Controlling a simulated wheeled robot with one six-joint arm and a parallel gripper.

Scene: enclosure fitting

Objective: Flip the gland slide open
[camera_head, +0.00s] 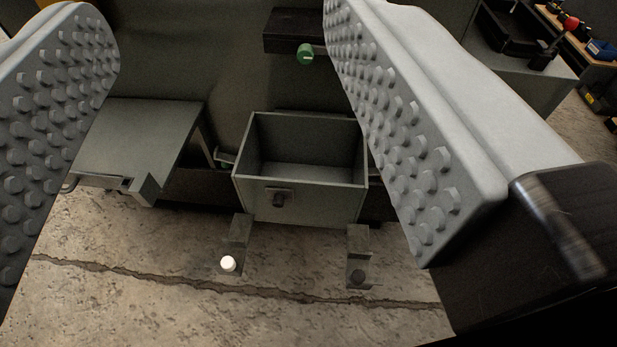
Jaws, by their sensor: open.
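A grey open-topped box (340,195) hangs in the middle of the view, its inside empty as far as I can see. A green round knob (305,54) sticks out from a dark block (285,28) above the box. My gripper (222,25) is open, with one studded pad at each side of the picture and nothing between them. The right finger hides part of the dark block and the box's right surroundings.
Two brackets below the box carry a white button (228,263) and a dark button (358,276). A grey hinged-looking panel (135,140) juts out at left. A grey bench (545,85) and a shelf with coloured items stand at upper right. The cracked concrete floor is clear.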

